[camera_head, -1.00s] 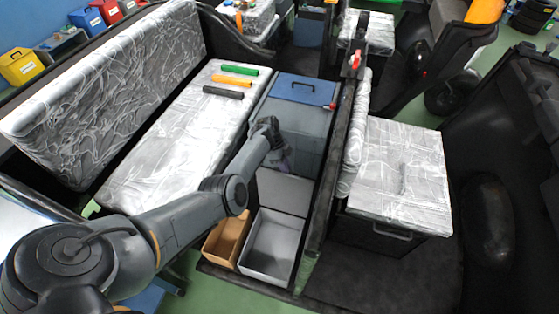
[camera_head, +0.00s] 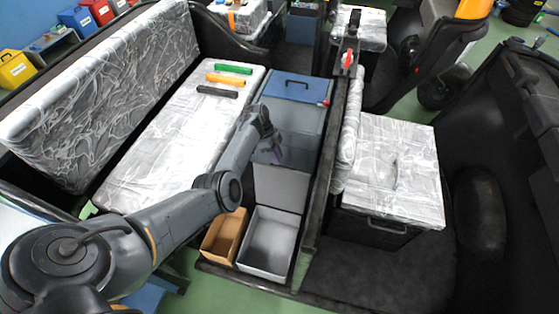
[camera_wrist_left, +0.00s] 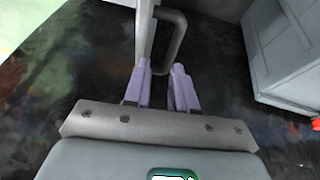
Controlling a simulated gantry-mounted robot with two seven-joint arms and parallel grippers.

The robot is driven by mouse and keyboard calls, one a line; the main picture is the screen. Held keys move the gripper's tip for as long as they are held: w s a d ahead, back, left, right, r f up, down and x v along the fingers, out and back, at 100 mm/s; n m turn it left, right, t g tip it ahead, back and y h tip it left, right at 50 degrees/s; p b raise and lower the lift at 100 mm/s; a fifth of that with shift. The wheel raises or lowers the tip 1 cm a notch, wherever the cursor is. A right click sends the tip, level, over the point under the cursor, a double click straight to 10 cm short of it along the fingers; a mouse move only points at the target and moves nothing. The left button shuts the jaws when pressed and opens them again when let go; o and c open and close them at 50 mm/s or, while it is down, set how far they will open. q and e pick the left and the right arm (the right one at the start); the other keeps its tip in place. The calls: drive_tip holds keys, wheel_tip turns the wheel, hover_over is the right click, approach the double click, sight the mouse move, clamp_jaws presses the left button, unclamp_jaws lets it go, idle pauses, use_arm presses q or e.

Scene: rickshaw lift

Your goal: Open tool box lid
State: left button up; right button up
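The tool box is most likely the pale grey open box (camera_head: 269,243) in the head view. Its flat lid (camera_head: 280,188) stands raised at the back edge. My left gripper (camera_head: 274,153) is just behind the lid, its purple fingers partly hidden in the head view. In the left wrist view, the two fingers (camera_wrist_left: 161,76) stand a little apart. A dark loop handle (camera_wrist_left: 178,40) reaches its lower end between the tips, beside a pale panel edge (camera_wrist_left: 144,30). I cannot tell whether they touch it. My right gripper is not in view.
A grey box with a blue lid (camera_head: 284,87) stands behind. A brown tray (camera_head: 223,236) is left of the open box. A wrapped seat (camera_head: 175,145) lies left and a wrapped box (camera_head: 395,165) right. A grey cabinet (camera_wrist_left: 285,45) is right in the wrist view.

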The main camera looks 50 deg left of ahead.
use_arm(q)
drive_tip(key=p+v, duration=0.1)
drive_tip(key=v, duration=0.4)
drive_tip(key=shift+a+r, duration=0.15)
drive_tip(key=shift+r, duration=0.2)
